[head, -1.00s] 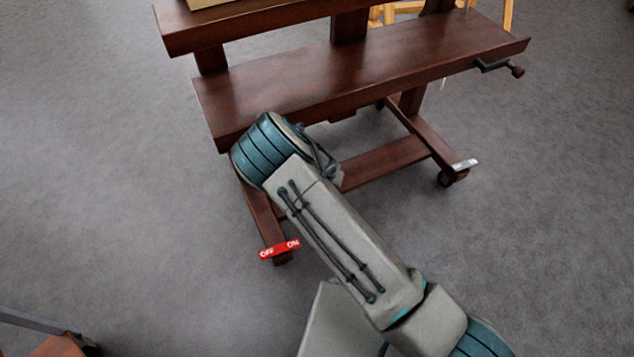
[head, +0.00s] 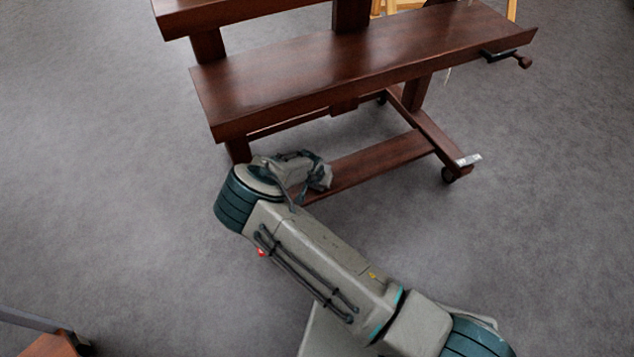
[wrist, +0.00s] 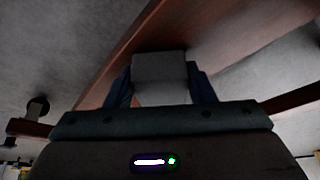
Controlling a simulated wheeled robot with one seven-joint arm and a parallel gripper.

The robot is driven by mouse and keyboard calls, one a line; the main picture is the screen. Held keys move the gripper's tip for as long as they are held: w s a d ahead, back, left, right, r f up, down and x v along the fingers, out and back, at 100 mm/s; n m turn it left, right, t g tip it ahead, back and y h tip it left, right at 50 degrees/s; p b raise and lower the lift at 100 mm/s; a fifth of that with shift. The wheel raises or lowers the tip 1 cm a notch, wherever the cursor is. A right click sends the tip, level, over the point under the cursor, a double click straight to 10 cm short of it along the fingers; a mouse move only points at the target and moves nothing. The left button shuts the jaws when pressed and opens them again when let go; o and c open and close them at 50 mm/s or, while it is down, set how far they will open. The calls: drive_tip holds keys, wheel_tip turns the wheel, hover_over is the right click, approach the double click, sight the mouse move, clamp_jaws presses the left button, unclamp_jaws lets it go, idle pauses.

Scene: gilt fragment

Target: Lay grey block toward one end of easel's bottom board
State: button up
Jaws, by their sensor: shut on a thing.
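The dark brown wooden easel stands in the upper part of the head view. Its wide lower board (head: 360,65) is bare on top; a narrower low crosspiece (head: 375,168) runs beneath it near the floor. In the wrist view my gripper (wrist: 161,82) is shut on the grey block (wrist: 160,68), with a dark finger on each side. Brown wood of the easel (wrist: 225,40) lies beyond the block; whether they touch cannot be told. In the head view my wrist is in front of and below the wide board, left of centre. The block cannot be made out there.
A higher easel board (head: 250,14) is above the wide one. A crank handle (head: 505,56) sticks out at the right end. The easel foot with a caster (head: 450,172) is at right. Grey floor (head: 110,190) is clear on the left. A brown object (head: 55,345) is at bottom left.

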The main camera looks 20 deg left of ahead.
drive_tip(key=shift+f, duration=0.1)
drive_tip(key=o, duration=0.9)
drive_tip(key=shift+o, duration=0.2)
drive_tip(key=p+v, duration=0.5)
drive_tip(key=v, duration=0.7)
